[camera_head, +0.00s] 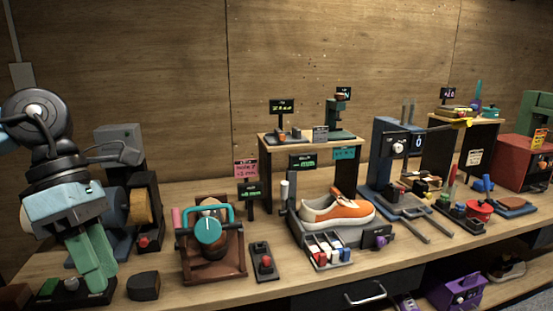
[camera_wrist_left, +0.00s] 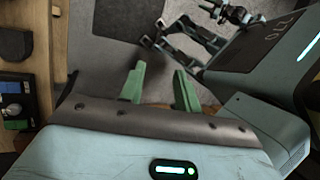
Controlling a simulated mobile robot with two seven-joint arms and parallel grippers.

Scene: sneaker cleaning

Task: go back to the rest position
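My left gripper (camera_head: 100,280) hangs at the left front of the workbench, with its green fingers pointing down. In the left wrist view the two green fingers (camera_wrist_left: 160,72) stand apart with nothing between them, only grey floor behind. My right gripper does not show in either view. An orange and white sneaker (camera_head: 340,211) sits on a grey stand in the middle of the bench, well to the right of the left gripper.
A brown frame with a teal handle (camera_head: 210,232) and a red-button box (camera_head: 264,262) stand right of the left gripper. A dark block (camera_head: 144,286) lies near it at the bench front. A blue press (camera_head: 390,150) stands farther right. A purple box (camera_head: 457,290) is below.

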